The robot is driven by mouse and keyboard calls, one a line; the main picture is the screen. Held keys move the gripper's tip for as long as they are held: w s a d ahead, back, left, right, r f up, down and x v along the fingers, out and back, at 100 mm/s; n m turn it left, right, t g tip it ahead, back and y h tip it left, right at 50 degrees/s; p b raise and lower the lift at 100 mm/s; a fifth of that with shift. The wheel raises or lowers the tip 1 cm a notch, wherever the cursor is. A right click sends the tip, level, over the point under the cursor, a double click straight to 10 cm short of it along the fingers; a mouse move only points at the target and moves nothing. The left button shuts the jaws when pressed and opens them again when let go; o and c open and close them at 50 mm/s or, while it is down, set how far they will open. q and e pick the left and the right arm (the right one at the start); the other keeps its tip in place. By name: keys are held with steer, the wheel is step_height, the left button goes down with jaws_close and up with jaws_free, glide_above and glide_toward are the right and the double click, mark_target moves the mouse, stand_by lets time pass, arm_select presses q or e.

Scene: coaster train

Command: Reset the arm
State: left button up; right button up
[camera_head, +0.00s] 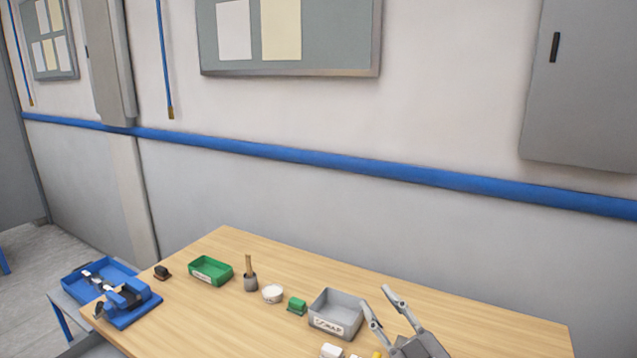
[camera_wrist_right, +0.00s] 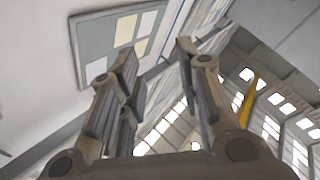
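My right gripper (camera_head: 383,306) shows at the lower right in the head view, raised over the front of the wooden table near the grey bin. Its two fingers are spread apart with nothing between them. In the right wrist view the gripper (camera_wrist_right: 157,75) points up toward the wall and ceiling, fingers apart and empty. My left gripper is not in the head view.
The wooden table (camera_head: 470,325) holds a grey bin (camera_head: 336,325), a green bin (camera_head: 211,270), a white bowl (camera_head: 272,293), a dark cup with a wooden handle (camera_head: 250,282) and a green block (camera_head: 297,305). A blue fixture (camera_head: 130,305) stands at the left edge. The right side is clear.

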steer(key=s+d+f+m+g+h, duration=0.3)
steer(key=s+d+f+m+h, duration=0.2)
steer(key=f, duration=0.2)
steer(key=s+d+f+m+g+h, duration=0.2)
steer(key=s+d+f+m+h, duration=0.3)
steer(key=f, duration=0.3)
steer(key=s+a+f+g, duration=0.1)
steer(key=s+f+g, duration=0.45)
steer(key=s, duration=0.55)
steer(key=s+f+g, duration=0.5)
steer(key=s+f, duration=0.1)
steer(key=s, duration=0.5)
step_height(320, 180, down, 32)
steer(key=s+f+g+b, duration=0.1)
steer(key=b, duration=0.5)
arm_select(q)
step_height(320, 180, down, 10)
steer(key=b, duration=0.4)
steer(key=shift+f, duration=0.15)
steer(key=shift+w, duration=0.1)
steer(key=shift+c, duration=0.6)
arm_select(e)
steer(key=s+d+f+n+g, duration=0.1)
steer(key=s+d+f, duration=0.1)
steer(key=s+f, duration=1.4)
step_height(320, 180, down, 3)
steer(key=shift+s+d, duration=0.3)
steer(key=shift+d, duration=0.05)
